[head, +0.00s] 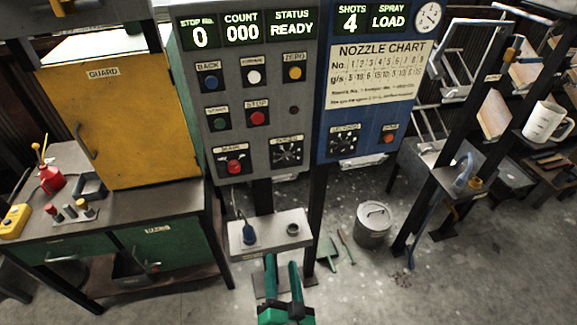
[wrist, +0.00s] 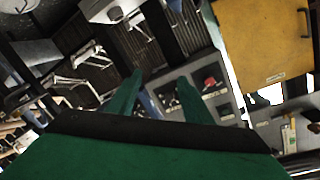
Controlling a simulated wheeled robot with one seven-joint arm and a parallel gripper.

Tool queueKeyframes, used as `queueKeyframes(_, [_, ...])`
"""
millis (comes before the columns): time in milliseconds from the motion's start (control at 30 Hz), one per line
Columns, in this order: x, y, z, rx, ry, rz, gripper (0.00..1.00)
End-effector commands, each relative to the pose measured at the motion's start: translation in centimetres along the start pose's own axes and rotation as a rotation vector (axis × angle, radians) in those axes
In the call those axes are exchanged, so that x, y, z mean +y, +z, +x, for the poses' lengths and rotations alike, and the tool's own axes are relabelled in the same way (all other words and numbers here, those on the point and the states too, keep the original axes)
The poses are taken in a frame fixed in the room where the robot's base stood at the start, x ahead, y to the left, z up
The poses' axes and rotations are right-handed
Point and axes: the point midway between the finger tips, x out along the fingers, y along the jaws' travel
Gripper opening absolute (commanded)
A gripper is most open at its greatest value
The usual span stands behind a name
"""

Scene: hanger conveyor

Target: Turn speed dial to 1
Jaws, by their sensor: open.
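The grey control panel (head: 245,100) stands in the middle of the head view. A round black dial with white marks (head: 287,151) sits at its lower right; its label, likely the speed one, and its setting are too small to read. A red MAIN knob (head: 234,166) is just left of it. My gripper (head: 281,262) is below the panel, in front of the small shelf, well apart from the dial. Its two green fingers are open with nothing between them. In the wrist view my gripper (wrist: 158,80) points toward the tilted panel; the dial cannot be made out there.
A blue panel (head: 370,120) with a similar dial (head: 343,143) adjoins on the right. A small shelf (head: 268,232) juts out below the grey panel. A yellow guard door (head: 125,110) and a bench stand left.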

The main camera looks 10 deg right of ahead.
Motion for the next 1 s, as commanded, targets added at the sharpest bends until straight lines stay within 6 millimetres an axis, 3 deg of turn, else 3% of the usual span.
queueKeyframes(100, [-0.9, -3.0, 3.3, 0.025, -0.017, 0.081, 0.46])
queueKeyframes(300, [-2.6, -8.2, 7.8, 0.045, -0.053, 0.209, 0.46])
queueKeyframes(533, [-4.3, -13.2, 10.9, 0.052, -0.089, 0.311, 0.46])
queueKeyframes(833, [-5.0, -14.8, 12.5, 0.049, -0.101, 0.343, 0.46])
queueKeyframes(1000, [-5.3, -15.0, 14.8, 0.049, -0.102, 0.342, 0.46])
